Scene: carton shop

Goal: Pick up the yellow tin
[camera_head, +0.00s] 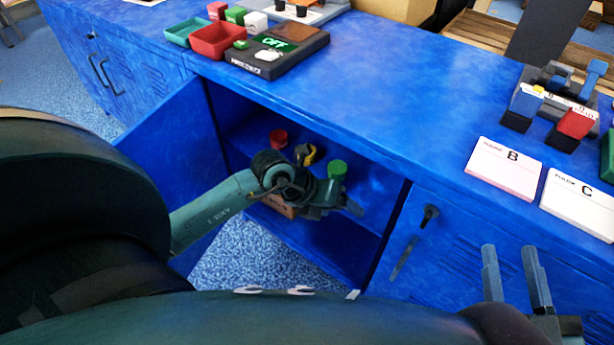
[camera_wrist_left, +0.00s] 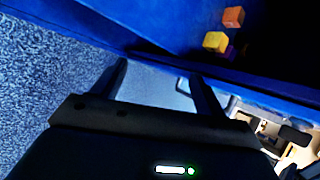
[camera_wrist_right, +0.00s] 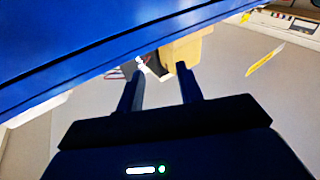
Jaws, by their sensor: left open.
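A small yellow object (camera_head: 311,152), likely the yellow tin, shows partly behind my left arm inside the open cabinet. A yellow block-like shape also shows in the left wrist view (camera_wrist_left: 215,41), at the upper right; I cannot tell whether it is the same thing. My left gripper (camera_head: 354,206) reaches into the cabinet opening, open and empty, to the right of and nearer than the yellow object. Its two fingers are apart in the left wrist view (camera_wrist_left: 163,80). My right gripper (camera_head: 514,268) is open and empty in front of the closed cabinet front at right.
A red tin (camera_head: 278,138) and a green tin (camera_head: 337,168) stand inside the cabinet. The open blue door (camera_head: 178,150) is left of my arm. The blue countertop (camera_head: 385,95) above holds red and green trays, a dark panel and white cards; its middle is clear.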

